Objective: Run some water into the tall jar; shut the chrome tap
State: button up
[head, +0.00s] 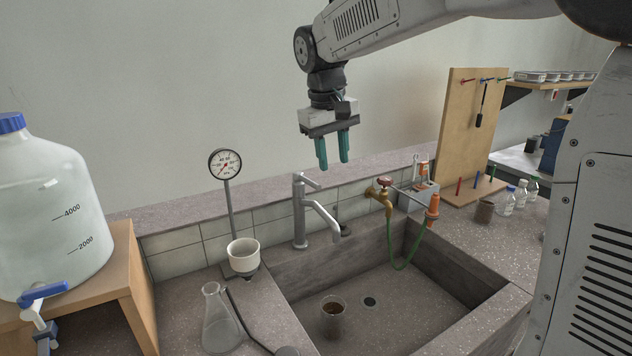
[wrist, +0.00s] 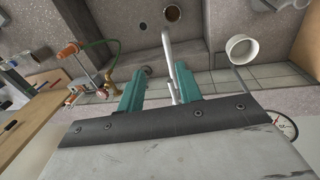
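The chrome tap (head: 299,215) stands at the back edge of the sink, its lever on top and its spout angled out over the basin. No water stream shows at the spout. In the wrist view, the jar (wrist: 172,13) is at the top edge and the tap (wrist: 169,52) shows between and beyond the fingers. My gripper (head: 333,162) is open and empty, pointing down, above and a little right of the tap, touching nothing.
A brass tap (head: 380,193) with a red handle and green hose (head: 408,252) is at the sink's right. A gauge stand with a white cup (head: 243,256) and a glass flask (head: 219,325) are left. A large bottle (head: 50,215) stands far left, a pegboard (head: 462,125) right.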

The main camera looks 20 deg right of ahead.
send_near(316, 184)
jog(key=f, duration=0.1)
jog(key=shift+n+h, duration=0.3)
jog(key=f, duration=0.2)
jog(key=d+f, duration=0.1)
jog(key=f, duration=0.5)
jog(key=shift+w+d, duration=0.15)
jog(key=shift+w, duration=0.2)
